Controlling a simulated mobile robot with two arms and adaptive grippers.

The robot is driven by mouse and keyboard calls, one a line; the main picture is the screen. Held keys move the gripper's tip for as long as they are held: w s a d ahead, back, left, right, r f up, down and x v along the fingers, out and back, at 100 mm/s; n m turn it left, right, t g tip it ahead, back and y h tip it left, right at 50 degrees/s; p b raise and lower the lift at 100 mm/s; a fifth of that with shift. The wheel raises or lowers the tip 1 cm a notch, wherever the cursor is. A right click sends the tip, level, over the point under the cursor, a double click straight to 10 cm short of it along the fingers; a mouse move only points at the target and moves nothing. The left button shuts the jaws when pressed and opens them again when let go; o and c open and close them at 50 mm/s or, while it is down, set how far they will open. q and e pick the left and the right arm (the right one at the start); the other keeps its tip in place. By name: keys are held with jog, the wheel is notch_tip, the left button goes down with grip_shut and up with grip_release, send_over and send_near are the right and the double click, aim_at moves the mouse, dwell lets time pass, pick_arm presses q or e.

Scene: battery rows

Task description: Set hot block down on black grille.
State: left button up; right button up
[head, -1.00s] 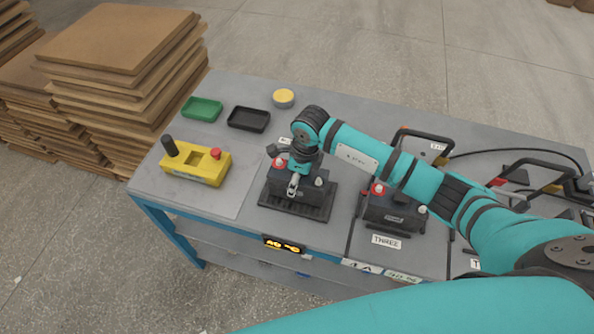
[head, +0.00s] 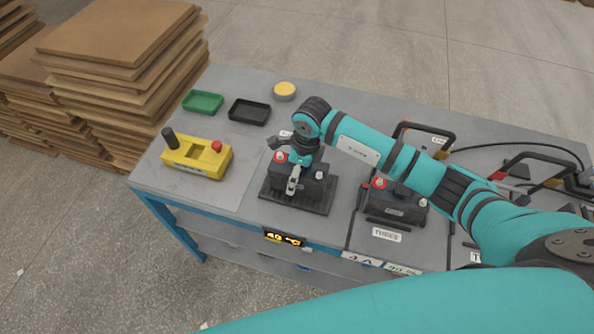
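The hot block, taken to be the black battery (head: 312,187) with a red and a pale terminal cap, is upright over the black grille (head: 325,204) at the table's front edge. It sits within the grille's outline; whether it touches the grille or hangs just above is too small to tell. My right gripper (head: 293,182) points down over the block's middle, with a metal finger against or in front of its near side. The other finger is hidden, so its grip is unclear. My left gripper is out of view.
A yellow control box (head: 197,158) stands left of the grille. A green tray (head: 203,102), a black tray (head: 249,112) and a yellow-topped round tin (head: 285,91) lie behind. Another battery (head: 394,206) stands to the right, under my arm. Boards (head: 115,55) are stacked left of the table.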

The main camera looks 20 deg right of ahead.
jog(key=r, duration=0.3)
jog(key=d+r+b, duration=0.1)
jog(key=r, duration=0.3)
jog(key=s+r+b, duration=0.1)
jog(key=r, duration=0.3)
jog(key=shift+d+r, duration=0.25)
jog(key=shift+f, duration=0.1)
